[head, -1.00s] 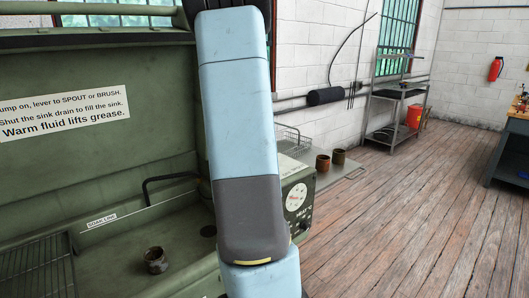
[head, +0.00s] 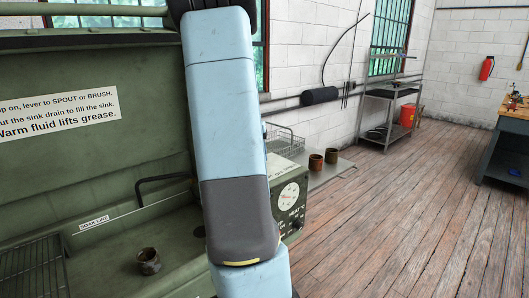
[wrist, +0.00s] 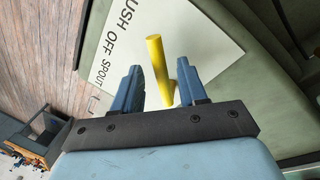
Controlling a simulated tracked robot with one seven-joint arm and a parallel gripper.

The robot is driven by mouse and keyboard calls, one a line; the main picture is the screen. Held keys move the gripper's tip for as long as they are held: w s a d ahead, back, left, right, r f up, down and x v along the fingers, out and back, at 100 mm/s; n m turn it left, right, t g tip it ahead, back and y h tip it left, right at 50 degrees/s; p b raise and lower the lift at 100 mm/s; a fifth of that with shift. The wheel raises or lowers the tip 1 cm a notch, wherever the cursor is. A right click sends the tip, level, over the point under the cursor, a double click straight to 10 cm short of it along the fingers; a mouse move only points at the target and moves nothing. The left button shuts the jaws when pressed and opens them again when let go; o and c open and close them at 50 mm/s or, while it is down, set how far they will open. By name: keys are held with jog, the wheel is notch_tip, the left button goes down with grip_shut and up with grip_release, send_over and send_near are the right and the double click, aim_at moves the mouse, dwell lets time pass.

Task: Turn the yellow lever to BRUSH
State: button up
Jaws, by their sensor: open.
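The yellow lever (wrist: 161,77) stands out from a green panel in the wrist view. Behind it is a white label (wrist: 122,42) reading "USH OFF SPOUT", with its first letters cut off by the frame. My gripper (wrist: 158,66) is open, with one blue finger on each side of the lever. Neither finger clearly touches it. I cannot tell which word the lever points at. In the head view my arm hides the lever and gripper.
The green wash sink (head: 105,262) holds a small dark cup-like part (head: 148,261). A black spout (head: 160,181) arches over it. A dial panel (head: 289,200) is right of my arm. Two brown cups (head: 316,162) stand on a side shelf. Open wood floor lies at right.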

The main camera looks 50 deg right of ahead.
jog(key=shift+r, duration=0.1)
notch_tip(320, 180, up, 13)
jog(key=w+a, duration=0.1)
jog(key=w, duration=0.1)
jog(key=shift+a, duration=0.3)
jog(key=shift+w+r, duration=0.1)
jog(key=shift+w, duration=0.05)
dwell(0.3)
jog(key=s+a+r+n+t, duration=0.1)
jog(key=a+r+n+t, duration=0.15)
jog(key=a, duration=1.05)
jog(key=s+a+f+n+t, duration=0.1)
jog(key=s+a, duration=0.3)
jog(key=a, duration=0.4)
jog(key=s+a+f+n+t, duration=0.2)
jog(key=s+a+n, duration=0.2)
jog(key=a, duration=0.4)
jog(key=s+a+f+n+t+y, duration=0.1)
jog(key=s+a+n+t, duration=0.1)
jog(key=s+a, duration=0.3)
jog(key=shift+s+a+f+n, duration=0.35)
jog(key=shift+a+n, duration=0.2)
jog(key=shift+a, duration=1.25)
jog(key=shift+d, duration=0.15)
